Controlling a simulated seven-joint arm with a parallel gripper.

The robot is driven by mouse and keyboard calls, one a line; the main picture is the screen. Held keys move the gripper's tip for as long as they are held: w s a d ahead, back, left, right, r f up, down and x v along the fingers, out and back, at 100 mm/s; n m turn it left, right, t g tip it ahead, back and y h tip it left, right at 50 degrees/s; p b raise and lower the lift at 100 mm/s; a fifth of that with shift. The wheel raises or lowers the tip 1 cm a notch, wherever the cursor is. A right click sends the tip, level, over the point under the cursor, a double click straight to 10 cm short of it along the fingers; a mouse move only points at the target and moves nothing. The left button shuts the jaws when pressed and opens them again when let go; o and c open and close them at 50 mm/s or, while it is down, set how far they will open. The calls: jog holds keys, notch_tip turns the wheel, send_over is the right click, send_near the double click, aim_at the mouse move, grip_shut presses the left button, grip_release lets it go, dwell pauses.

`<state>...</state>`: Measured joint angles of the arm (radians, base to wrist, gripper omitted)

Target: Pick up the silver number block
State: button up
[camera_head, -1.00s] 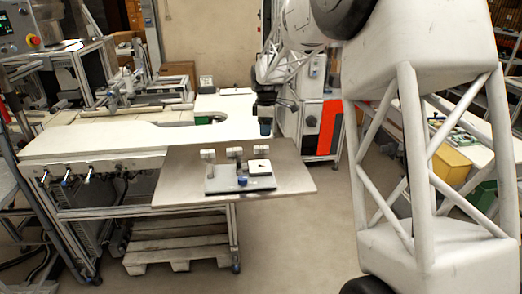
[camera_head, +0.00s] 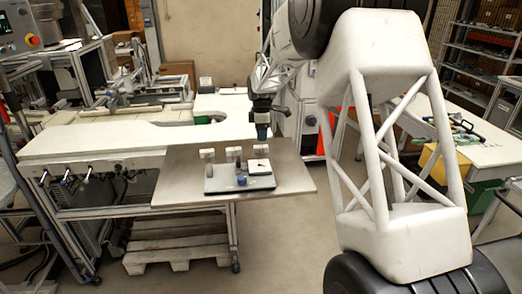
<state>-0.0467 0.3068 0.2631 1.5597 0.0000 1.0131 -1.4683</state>
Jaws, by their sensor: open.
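Several small pale blocks stand on the metal plate (camera_head: 180,184): one at the left (camera_head: 207,154), one in the middle (camera_head: 233,153) and one at the right (camera_head: 261,151). They are too small for me to read any number or tell which is the silver number block. My gripper (camera_head: 262,134) hangs pointing down just above and behind the right block, apart from it. It is open, with nothing visible held in it. Its fingers are small and dark in this view.
A dark-edged tray (camera_head: 222,187) lies at the plate's front, with a blue knob (camera_head: 241,180) and a white square piece (camera_head: 259,167) on it. A white worktop (camera_head: 100,138) adjoins the plate. Another small block (camera_head: 206,82) stands farther back. The plate's left side is clear.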

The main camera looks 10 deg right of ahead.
aim_at(261, 146)
jog(key=shift+f, duration=0.7)
jog(key=shift+f, duration=0.1)
jog(key=shift+s+f, duration=0.1)
jog(key=shift+f, duration=2.4)
jog(key=c, duration=1)
